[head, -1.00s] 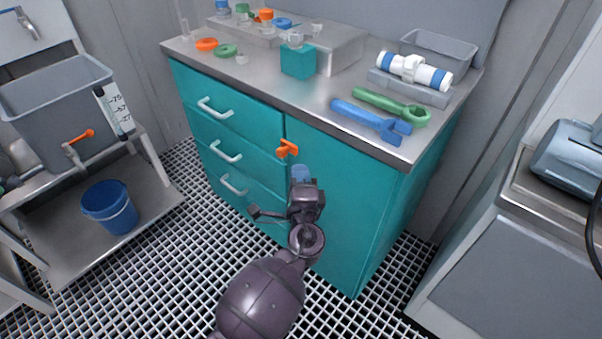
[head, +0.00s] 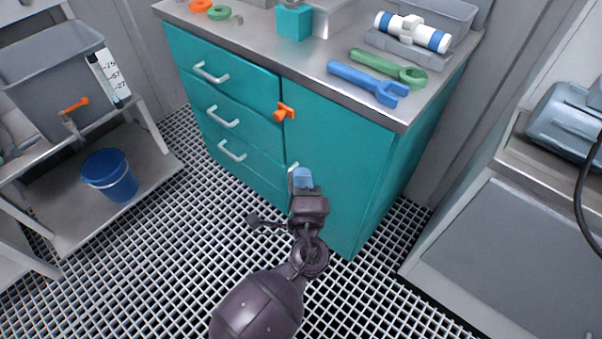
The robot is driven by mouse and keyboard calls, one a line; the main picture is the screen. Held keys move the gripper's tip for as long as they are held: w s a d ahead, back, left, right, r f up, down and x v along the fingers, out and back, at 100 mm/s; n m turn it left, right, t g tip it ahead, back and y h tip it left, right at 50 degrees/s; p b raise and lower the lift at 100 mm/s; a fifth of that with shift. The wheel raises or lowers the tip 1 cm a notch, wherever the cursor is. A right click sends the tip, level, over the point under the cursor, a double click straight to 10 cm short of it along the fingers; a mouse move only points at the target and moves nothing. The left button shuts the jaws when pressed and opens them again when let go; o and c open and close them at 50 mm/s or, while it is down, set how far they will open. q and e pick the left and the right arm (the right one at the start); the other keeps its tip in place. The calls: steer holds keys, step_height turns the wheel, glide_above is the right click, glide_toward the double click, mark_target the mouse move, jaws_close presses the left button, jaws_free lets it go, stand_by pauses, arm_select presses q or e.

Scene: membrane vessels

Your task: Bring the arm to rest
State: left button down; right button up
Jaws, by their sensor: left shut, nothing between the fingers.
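My left gripper (head: 303,178) is in the head view, in front of the teal cabinet (head: 340,165), below its orange latch handle (head: 284,112). Its light blue fingertips are together with nothing between them. The gripper appears apart from the orange handle. The arm reaches up from the bottom of the view over the grated floor. My right gripper is not in view.
A blue wrench (head: 368,82) and a green wrench (head: 388,68) lie on the steel countertop (head: 300,60) near a white vessel with blue bands (head: 412,32). A blue bucket (head: 109,175) stands on the left lower shelf. Grated floor (head: 190,250) lies open left of the arm.

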arm_select(q)
steer(key=shift+a, duration=0.1)
steer(key=s+a+f+n+g+p, duration=0.3)
steer(key=s+a+n+g+p, duration=0.4)
steer(key=s+a, duration=0.75)
steer(key=s+a+r+n+h+p, duration=0.1)
steer(key=s+a+n+p, duration=0.1)
steer(key=s, duration=0.4)
steer(key=s+a+r+n+g+h+p, duration=0.1)
steer(key=s+a+r+n+p, duration=0.1)
steer(key=s+a+n, duration=0.2)
steer(key=s+a+r+n+p, duration=0.1)
steer(key=s+a+n+p, duration=0.1)
steer(key=s, duration=0.6)
steer(key=shift+a+r+n+h+p, duration=0.35)
steer(key=shift+a+n+h, duration=0.05)
steer(key=shift+a+n, duration=0.55)
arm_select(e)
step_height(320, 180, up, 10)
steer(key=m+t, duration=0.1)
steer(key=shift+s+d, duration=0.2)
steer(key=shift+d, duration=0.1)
